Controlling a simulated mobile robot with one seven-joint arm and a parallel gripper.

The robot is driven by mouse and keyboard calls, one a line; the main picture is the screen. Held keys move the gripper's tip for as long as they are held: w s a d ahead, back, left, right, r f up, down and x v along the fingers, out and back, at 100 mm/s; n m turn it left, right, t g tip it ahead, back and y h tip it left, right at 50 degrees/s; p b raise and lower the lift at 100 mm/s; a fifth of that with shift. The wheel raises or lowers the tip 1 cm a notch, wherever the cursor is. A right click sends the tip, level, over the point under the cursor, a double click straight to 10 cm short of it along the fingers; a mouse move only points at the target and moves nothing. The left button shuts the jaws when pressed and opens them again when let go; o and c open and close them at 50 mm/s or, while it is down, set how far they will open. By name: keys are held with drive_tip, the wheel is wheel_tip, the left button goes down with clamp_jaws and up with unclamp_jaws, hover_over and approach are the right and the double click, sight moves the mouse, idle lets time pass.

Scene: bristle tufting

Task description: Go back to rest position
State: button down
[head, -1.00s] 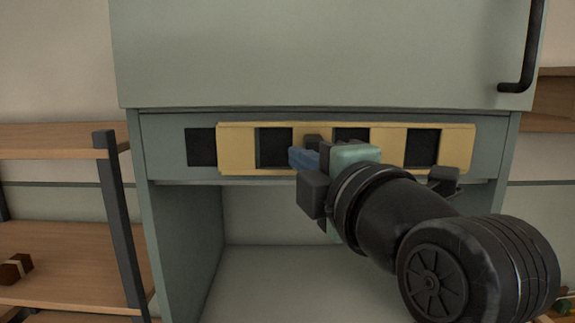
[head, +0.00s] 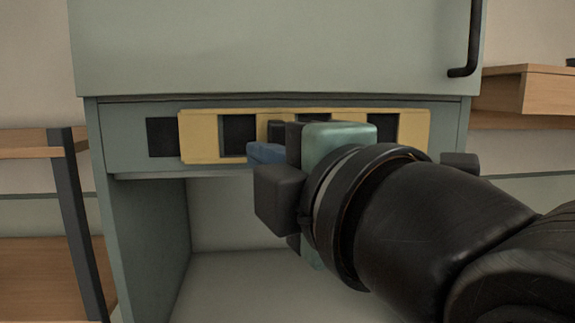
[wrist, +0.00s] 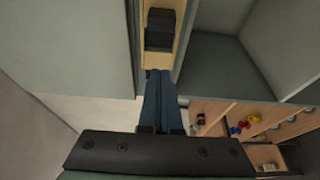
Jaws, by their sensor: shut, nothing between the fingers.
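My gripper (head: 262,152) is in front of the grey-green cabinet's panel in the head view, its blue fingers pointing left. In the wrist view my gripper (wrist: 160,78) shows its two blue fingers side by side, shut with nothing between them. The yellow slotted plate (head: 200,138) lies along the cabinet's front strip, with dark square openings. My arm hides part of the plate's right half. The plate also shows in the wrist view (wrist: 153,62), just beyond the fingertips.
The cabinet (head: 270,50) has a black handle (head: 472,40) at upper right and an open bay (head: 230,215) below the panel. A wooden shelf unit (head: 35,270) stands at left, another shelf (head: 530,92) at right. Small coloured items (wrist: 240,127) sit on shelving in the wrist view.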

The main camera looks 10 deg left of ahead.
drive_tip(key=shift+s+d+r, duration=0.1)
drive_tip(key=shift+s+d, duration=0.05)
drive_tip(key=shift+s, duration=0.35)
drive_tip(key=s+d+r+m+t+h, duration=0.3)
drive_tip(key=m+t+h, duration=0.2)
drive_tip(key=m, duration=0.7)
drive_tip(key=s+d+r+m+t+h, duration=0.3)
drive_tip(key=m+t+h, duration=0.2)
drive_tip(key=m, duration=0.8)
drive_tip(key=shift+d+r+t, duration=0.25)
drive_tip(key=shift+r+t, duration=0.1)
drive_tip(key=shift+t, duration=0.85)
